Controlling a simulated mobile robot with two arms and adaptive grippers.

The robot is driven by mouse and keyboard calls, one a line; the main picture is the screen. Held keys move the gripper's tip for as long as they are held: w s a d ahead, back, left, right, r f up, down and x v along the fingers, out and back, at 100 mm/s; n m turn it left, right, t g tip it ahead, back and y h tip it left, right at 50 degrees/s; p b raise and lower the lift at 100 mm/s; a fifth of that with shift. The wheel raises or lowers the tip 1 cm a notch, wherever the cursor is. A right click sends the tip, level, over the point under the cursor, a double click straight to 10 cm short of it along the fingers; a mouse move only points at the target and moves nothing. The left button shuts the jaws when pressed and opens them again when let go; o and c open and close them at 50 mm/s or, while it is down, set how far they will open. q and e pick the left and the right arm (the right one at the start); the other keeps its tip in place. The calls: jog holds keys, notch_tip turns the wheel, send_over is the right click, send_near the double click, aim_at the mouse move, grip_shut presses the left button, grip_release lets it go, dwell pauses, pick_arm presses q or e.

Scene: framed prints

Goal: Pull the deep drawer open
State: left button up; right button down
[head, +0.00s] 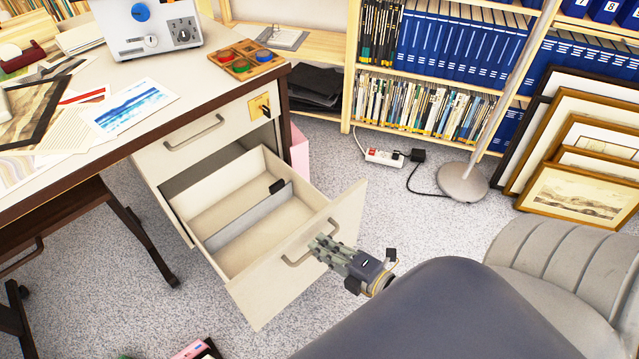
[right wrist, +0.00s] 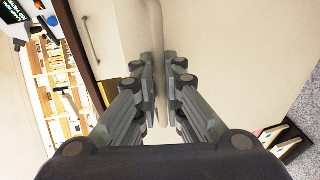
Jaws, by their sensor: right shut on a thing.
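The deep drawer (head: 262,279) is cream-coloured and stands well out of the desk's pedestal, with its inside showing. It holds a grey divider (head: 250,217) with a small black clip; the rest of what shows inside is bare. My right gripper (head: 318,246) is at the drawer's front, shut on its bar handle (head: 297,259). In the right wrist view the handle (right wrist: 157,50) runs between the two fingers (right wrist: 160,85). My left gripper is not in view.
A shallower closed drawer (head: 200,135) with a key in its lock sits above. The desk top (head: 215,75) carries prints and a wooden tray. A grey chair (head: 570,275), lamp base (head: 463,182) and framed prints (head: 575,195) stand right. Carpet (head: 400,235) is clear beside the drawer.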

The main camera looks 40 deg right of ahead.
jog(key=shift+d, duration=0.1)
jog(key=c, duration=1.7)
grip_release()
jog(key=v, duration=1.2)
jog(key=shift+f, duration=0.1)
